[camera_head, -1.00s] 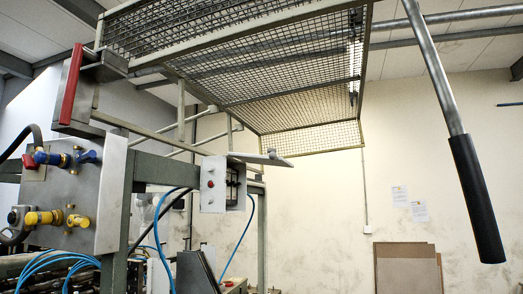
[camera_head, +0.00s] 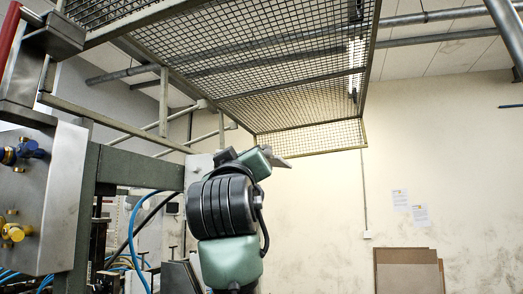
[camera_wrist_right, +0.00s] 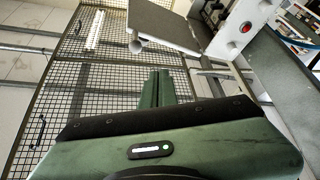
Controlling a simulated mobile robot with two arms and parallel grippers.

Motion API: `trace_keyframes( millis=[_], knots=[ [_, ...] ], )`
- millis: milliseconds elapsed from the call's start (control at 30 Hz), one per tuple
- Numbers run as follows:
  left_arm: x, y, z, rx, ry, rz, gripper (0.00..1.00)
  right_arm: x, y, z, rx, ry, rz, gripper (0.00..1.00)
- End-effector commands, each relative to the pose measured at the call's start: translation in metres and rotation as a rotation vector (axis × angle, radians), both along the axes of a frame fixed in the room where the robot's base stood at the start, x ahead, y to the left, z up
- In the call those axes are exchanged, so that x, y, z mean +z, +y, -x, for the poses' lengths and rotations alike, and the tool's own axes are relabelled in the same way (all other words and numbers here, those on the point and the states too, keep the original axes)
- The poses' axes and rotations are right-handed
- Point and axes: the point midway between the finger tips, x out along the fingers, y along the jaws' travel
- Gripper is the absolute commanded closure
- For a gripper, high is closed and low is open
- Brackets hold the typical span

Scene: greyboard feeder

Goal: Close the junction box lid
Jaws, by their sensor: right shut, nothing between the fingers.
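The junction box shows in the right wrist view as a pale box (camera_wrist_right: 240,28) with a red round spot on its front. Its lid, a flat grey plate (camera_wrist_right: 168,22), stands out open from the box. In the head view my right arm covers most of the box; only a pale left part (camera_head: 196,170) and the lid's tip (camera_head: 277,161) show. My right gripper (camera_wrist_right: 160,75) is shut and empty, its green fingers pointing toward the space below the lid in the wrist picture, apart from it as far as I can tell. My left gripper is not in view.
A mesh guard (camera_head: 270,90) on a green-grey frame hangs overhead. A metal panel (camera_head: 45,190) with blue and yellow valves stands at the left. Blue hoses run below. Brown boards (camera_head: 408,270) lean on the far wall. The space right of my arm is open.

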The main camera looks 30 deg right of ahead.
Motion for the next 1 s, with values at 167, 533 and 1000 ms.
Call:
trace_keyframes(
  millis=[167,533,1000],
  knots=[
    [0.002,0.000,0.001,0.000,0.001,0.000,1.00,0.036,-0.003,0.023,-0.027,-0.052,0.012,1.00],
    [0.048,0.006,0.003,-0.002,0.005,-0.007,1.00,0.070,-0.035,-0.020,-0.030,-0.050,0.011,1.00],
    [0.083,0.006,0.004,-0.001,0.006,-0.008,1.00,0.050,-0.069,-0.041,-0.029,-0.052,0.010,1.00]
  ],
)
